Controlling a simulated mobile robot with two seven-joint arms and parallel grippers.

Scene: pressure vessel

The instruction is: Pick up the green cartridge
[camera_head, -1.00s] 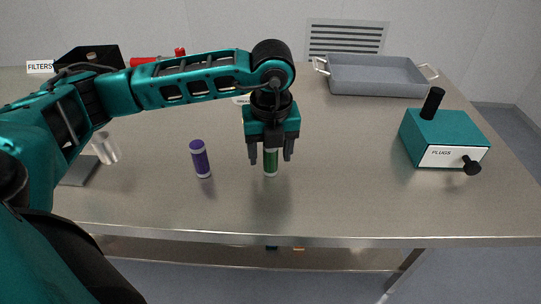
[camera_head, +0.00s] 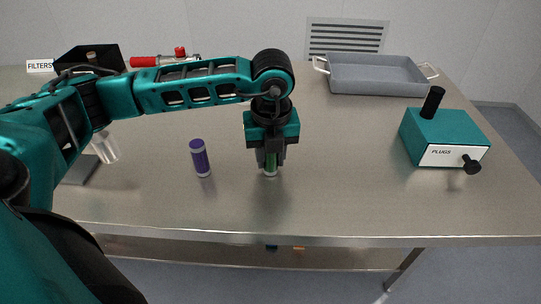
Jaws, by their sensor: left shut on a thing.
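The green cartridge (camera_head: 270,164) stands upright on the metal table, right of a purple cartridge. My left gripper (camera_head: 270,158) comes down over it from above and is shut on it. The fingers hide much of the cartridge's sides and its upper part; a strip of green and the pale lower end show between and below them. The cartridge's lower end appears to be at the table surface. My right gripper is not in view.
The purple cartridge (camera_head: 200,158) stands to the left. A teal PLUGS box (camera_head: 444,138) with black knobs is at the right. A grey tray (camera_head: 376,76) is at the back right. A black FILTERS bin (camera_head: 92,57), a red-handled tool (camera_head: 146,61) and a clear cylinder (camera_head: 106,148) are at the left.

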